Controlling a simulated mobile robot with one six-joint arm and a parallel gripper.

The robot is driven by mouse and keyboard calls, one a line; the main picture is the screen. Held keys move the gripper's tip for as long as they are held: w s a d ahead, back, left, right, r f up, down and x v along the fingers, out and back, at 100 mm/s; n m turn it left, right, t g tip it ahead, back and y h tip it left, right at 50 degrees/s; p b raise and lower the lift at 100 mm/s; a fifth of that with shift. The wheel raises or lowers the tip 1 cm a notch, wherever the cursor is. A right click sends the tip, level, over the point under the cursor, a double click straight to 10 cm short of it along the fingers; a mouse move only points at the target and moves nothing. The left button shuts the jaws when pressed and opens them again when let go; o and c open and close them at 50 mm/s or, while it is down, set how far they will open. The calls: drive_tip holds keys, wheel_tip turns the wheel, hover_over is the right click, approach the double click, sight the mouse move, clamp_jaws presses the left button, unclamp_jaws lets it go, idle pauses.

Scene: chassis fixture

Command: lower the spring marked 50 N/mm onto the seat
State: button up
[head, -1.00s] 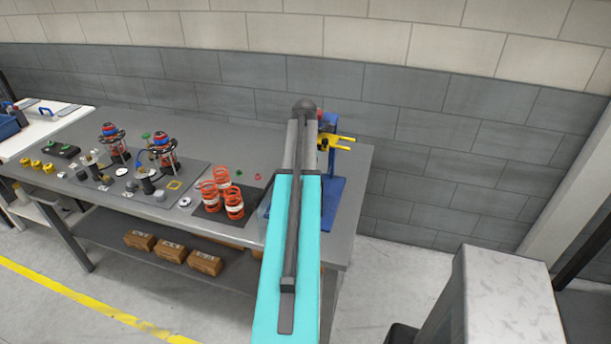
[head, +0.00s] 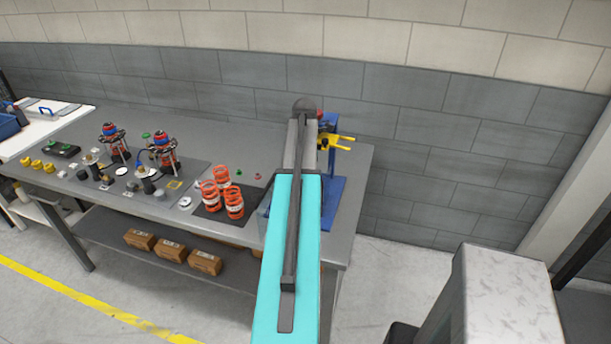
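Three orange coil springs stand upright on a dark mat (head: 207,213) on the bench: one at the back (head: 222,174), one at left (head: 209,191) and one at front right (head: 235,204). Each front spring has a pale label band, too small to read, so I cannot tell which is marked 50 N/mm. I cannot pick out the seat for certain. Two assemblies with red and blue tops, one at left (head: 113,137) and one at right (head: 163,150), stand left of the springs. My teal and dark arm reaches over the bench right of the springs. My gripper is not visible.
A blue stand with yellow arms (head: 335,180) is at the bench's right end, partly behind my arm. White discs (head: 185,202) and small parts lie left of the springs. Brown boxes (head: 172,250) sit on the lower shelf. The grey bench top (head: 240,140) is clear behind the springs.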

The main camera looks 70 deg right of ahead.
drive_tip(key=shift+f, duration=0.1)
drive_tip(key=o, duration=1.5)
drive_tip(key=shift+c, duration=0.2)
drive_tip(key=shift+r+p, duration=2.3)
drive_tip(key=shift+r, duration=3.4)
drive_tip(key=shift+r, duration=0.15)
drive_tip(key=shift+r, duration=1.35)
